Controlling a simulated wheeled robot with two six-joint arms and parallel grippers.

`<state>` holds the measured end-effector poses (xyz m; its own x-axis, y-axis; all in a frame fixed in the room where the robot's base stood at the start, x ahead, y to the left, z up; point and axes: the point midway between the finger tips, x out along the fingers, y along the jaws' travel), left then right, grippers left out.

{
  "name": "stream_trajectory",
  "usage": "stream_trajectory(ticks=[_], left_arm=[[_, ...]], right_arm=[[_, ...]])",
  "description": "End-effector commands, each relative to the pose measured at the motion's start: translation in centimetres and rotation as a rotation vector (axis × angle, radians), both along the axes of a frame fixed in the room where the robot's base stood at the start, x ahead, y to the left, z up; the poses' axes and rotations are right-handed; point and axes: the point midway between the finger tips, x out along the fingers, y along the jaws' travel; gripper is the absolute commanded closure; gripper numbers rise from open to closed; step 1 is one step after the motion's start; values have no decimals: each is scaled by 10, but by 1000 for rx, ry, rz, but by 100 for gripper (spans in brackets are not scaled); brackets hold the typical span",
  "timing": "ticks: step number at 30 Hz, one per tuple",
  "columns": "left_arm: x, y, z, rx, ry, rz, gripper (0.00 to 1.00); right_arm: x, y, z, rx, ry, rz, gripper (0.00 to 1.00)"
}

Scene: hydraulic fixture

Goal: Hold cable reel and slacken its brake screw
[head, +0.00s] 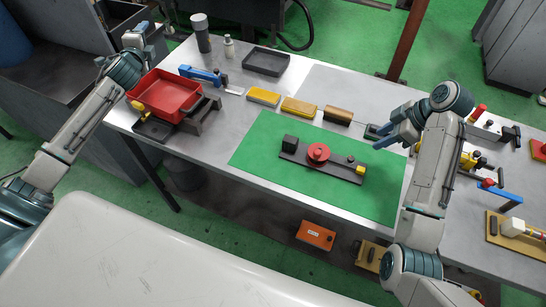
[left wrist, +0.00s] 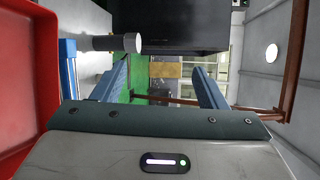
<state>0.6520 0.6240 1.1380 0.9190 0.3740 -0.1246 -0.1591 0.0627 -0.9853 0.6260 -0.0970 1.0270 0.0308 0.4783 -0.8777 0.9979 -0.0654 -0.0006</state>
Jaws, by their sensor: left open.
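The red cable reel (head: 318,153) sits on a dark base bar (head: 343,172) that lies on the green mat (head: 262,150). A black block (head: 289,143) stands at the bar's left end and a small yellow part (head: 361,169) at its right end. I cannot tell which part is the brake screw. My left gripper (head: 141,32) is open and empty at the upper left, far from the reel. Its two blue fingers (left wrist: 162,85) show apart in the left wrist view. My right gripper (head: 383,138) looks open and empty, above and right of the reel, not touching it.
A red bin (head: 166,96) stands at the table's left, below my left gripper. Yellow, orange and brown blocks (head: 299,107) line the mat's back edge. A black tray (head: 267,62) and grey cylinder (head: 202,34) stand behind. Several tools crowd the right. The mat's left part is clear.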

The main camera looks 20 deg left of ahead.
Motion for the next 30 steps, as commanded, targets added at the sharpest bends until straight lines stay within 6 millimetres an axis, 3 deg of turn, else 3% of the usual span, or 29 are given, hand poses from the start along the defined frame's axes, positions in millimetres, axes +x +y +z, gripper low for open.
stream_trajectory(ticks=[1,6,15,23,30], left_arm=[[3,-23,-17,37,6,-41,34],[2,-91,-68,217,40,-164,34],[-15,-216,-132,547,38,-323,34],[-40,-324,-156,846,-4,-387,34],[-66,-414,-157,1122,-44,-380,34]], right_arm=[[0,0,0,0,0,0,64],[0,0,0,0,0,0,64],[0,0,0,0,0,0,64],[0,0,0,0,0,0,64],[0,0,0,0,0,0,64]])
